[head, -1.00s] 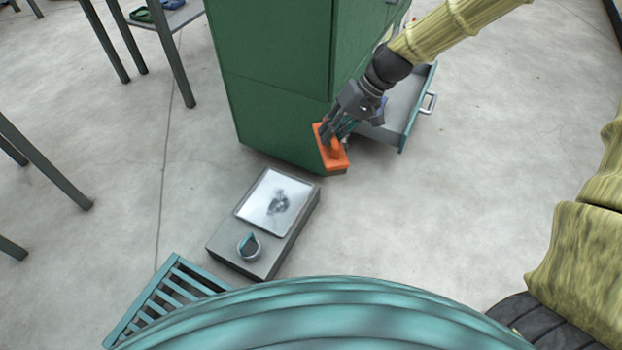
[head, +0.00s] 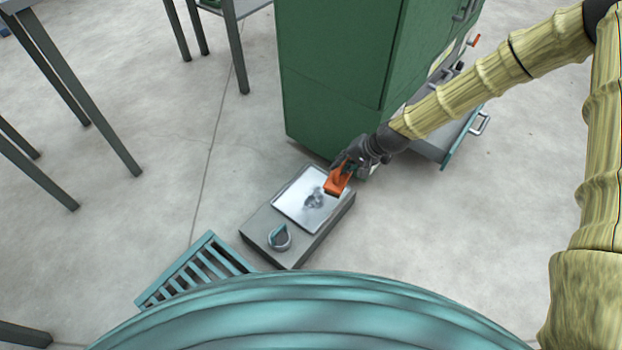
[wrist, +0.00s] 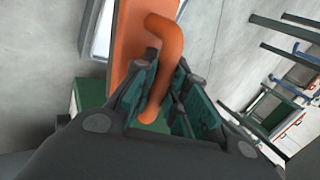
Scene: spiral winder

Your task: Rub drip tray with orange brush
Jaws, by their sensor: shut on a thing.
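The orange brush (head: 337,184) is in my gripper (head: 345,164), which is shut on its curved handle. In the wrist view the handle (wrist: 163,60) sits between the fingers (wrist: 160,95). The drip tray (head: 291,199) is a shiny, shallow metal tray with a dark smudge near its middle. It lies on a low grey block. The brush is over the tray's right edge in the head view; I cannot tell whether it touches the tray.
The grey block (head: 262,226) also carries a teal and grey ring (head: 280,237). A teal slatted crate (head: 205,268) stands beside it. A green cabinet (head: 335,75) with an open drawer (head: 440,146) stands behind. Table legs (head: 75,90) are at left; floor between is clear.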

